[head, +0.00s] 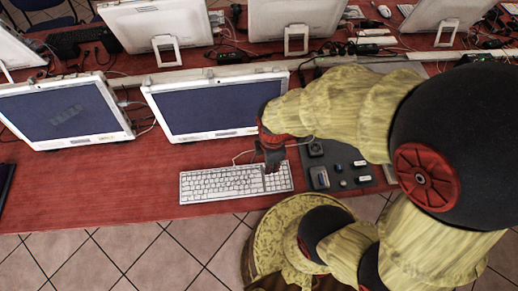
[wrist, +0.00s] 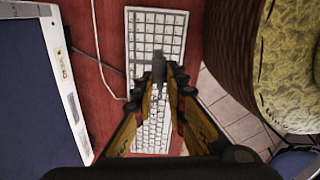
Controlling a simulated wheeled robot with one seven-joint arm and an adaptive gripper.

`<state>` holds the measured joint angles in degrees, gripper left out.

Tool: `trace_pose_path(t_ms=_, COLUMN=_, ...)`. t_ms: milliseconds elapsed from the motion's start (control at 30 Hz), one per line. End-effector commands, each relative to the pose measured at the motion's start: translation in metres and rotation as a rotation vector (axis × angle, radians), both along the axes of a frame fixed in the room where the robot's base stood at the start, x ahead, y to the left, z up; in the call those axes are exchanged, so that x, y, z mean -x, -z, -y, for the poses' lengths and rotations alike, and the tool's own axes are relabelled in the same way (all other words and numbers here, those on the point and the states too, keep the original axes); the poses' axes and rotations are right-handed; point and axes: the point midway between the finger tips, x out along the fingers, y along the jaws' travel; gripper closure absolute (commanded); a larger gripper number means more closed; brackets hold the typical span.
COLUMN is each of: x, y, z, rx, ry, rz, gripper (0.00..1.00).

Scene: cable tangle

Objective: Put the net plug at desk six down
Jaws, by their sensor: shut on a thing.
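My gripper (head: 271,152) is low over the right end of a white keyboard (head: 222,187) on the red desk (head: 90,187). In the wrist view my gripper (wrist: 161,84) is shut on a small dark grey piece, which seems to be the net plug (wrist: 159,66). The plug appears above the keys; whether it touches them I cannot tell. In the head view the fingers mostly hide it. No desk number is readable.
A monitor (head: 212,104) stands just behind the keyboard, with another (head: 62,109) to its left. Right of the keyboard a dark mat (head: 338,187) carries several small blocks. A thin pale cable (wrist: 98,45) lies beside the keyboard. Bare desk lies to the left.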

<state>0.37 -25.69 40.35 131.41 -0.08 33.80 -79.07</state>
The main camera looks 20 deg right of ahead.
Motion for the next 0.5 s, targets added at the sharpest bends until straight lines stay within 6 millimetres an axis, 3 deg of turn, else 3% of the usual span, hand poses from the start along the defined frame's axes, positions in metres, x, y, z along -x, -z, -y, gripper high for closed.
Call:
trace_pose_path(t_ms=267, x=-0.009, y=0.006, z=0.0, rx=-0.001, ry=0.001, rz=-0.003, gripper=1.0)
trace_pose_path(t_ms=500, x=-0.059, y=0.03, z=0.0, rx=-0.001, ry=0.001, rz=-0.004, gripper=1.0)
